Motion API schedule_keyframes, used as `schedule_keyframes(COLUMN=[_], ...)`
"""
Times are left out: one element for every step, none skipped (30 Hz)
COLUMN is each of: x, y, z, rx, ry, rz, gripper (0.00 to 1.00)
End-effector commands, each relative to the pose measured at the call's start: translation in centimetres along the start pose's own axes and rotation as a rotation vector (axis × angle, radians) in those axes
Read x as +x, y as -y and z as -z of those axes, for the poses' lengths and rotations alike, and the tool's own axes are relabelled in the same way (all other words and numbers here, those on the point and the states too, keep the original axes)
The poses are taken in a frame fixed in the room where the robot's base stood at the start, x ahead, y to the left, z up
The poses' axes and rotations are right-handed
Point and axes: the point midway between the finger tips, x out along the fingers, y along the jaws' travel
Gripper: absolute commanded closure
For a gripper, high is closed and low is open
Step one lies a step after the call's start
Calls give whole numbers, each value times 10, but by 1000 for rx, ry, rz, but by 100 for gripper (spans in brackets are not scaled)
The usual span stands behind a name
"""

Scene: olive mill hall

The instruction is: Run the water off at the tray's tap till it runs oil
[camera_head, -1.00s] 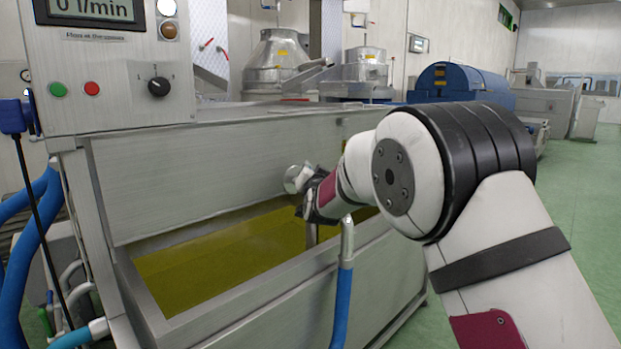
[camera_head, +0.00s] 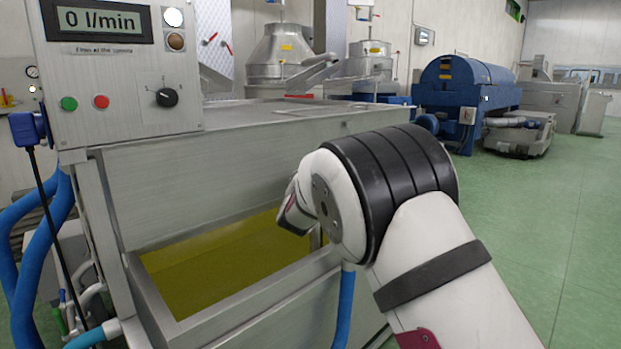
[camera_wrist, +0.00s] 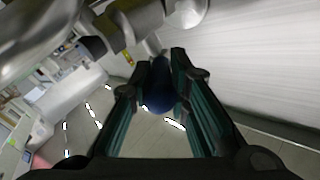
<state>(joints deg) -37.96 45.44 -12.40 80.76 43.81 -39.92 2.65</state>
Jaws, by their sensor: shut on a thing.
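The steel tray (camera_head: 262,293) holds yellow-olive liquid (camera_head: 215,255) and stands below the control panel in the head view. In the wrist view my gripper's (camera_wrist: 165,62) two teal fingers are closed around a dark blue rounded handle (camera_wrist: 161,92). The handle sits beside metal pipework (camera_wrist: 150,18), which looks like the tap. In the head view my arm hides the fingers and the handle. No outflow from the tap can be made out.
The control panel (camera_head: 120,75) has a display (camera_head: 104,21) reading 0 l/min. A blue hose (camera_head: 344,310) hangs at the tray's front, close to my arm. More blue hoses (camera_head: 45,235) run down at the left. Green floor (camera_head: 545,230) is clear at the right.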

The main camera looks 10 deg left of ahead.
Motion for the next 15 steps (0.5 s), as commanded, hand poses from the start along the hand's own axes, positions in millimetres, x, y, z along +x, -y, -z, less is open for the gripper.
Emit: schedule_keyframes(x=[0,0,0,0,0,0,0,0,0,0,0,0,0,0,-1], y=[0,0,0,0,0,0,0,0,0,0,0,0,0,0,0], z=[0,0,0,0,0,0,0,0,0,0,0,0,0,0,0], rx=[0,0,0,0,0,0,0,0,0,0,0,0,0,0,0], ry=[0,0,0,0,0,0,0,0,0,0,0,0,0,0,1], rz=[0,0,0,0,0,0,0,0,0,1,1,1,1,1,1], gripper=[100,100,81,74,67,65,65,65,65,65,65,65,65,65,65])
